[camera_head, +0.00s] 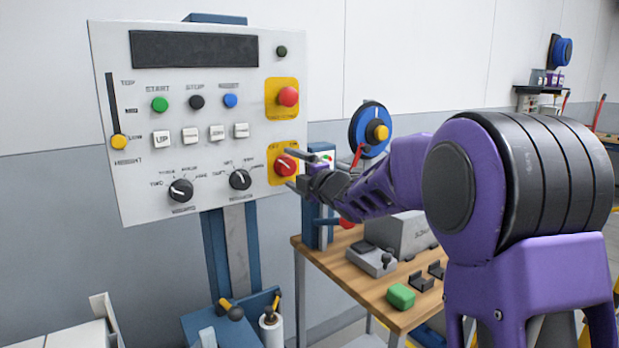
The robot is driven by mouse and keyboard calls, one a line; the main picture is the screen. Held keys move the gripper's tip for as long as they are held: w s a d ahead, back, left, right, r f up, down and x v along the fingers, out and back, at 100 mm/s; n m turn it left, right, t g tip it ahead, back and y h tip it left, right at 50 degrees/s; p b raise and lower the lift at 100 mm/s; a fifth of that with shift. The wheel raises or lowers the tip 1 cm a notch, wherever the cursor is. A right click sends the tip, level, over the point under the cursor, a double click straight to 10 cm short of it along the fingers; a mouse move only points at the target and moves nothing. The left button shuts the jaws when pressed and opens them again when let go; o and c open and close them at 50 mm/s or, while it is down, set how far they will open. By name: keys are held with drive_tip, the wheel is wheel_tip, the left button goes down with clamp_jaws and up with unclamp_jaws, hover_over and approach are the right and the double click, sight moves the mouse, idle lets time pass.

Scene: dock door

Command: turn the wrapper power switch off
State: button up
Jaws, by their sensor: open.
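The wrapper power switch (286,166) is a red rotary knob on a yellow plate at the lower right of the white control panel (140,200). My gripper (288,169) is open, with its two fingers pointing left toward the panel. One finger shows above the red knob and one below it in the picture. I cannot tell whether either finger touches the knob. The knob's exact pointer position is too small to read. The rest of my purple arm extends to the right.
A red mushroom button (288,96) on a yellow plate sits above the switch. Black selector knobs (240,179) are to its left. A wooden bench (345,268) with a green block (401,296) and grey devices stands below my arm. A blue wheel (370,130) is behind.

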drive_tip(key=v, duration=1.6)
drive_tip(key=shift+s+d, duration=0.25)
drive_tip(key=shift+s, duration=0.05)
drive_tip(key=shift+r, duration=0.1)
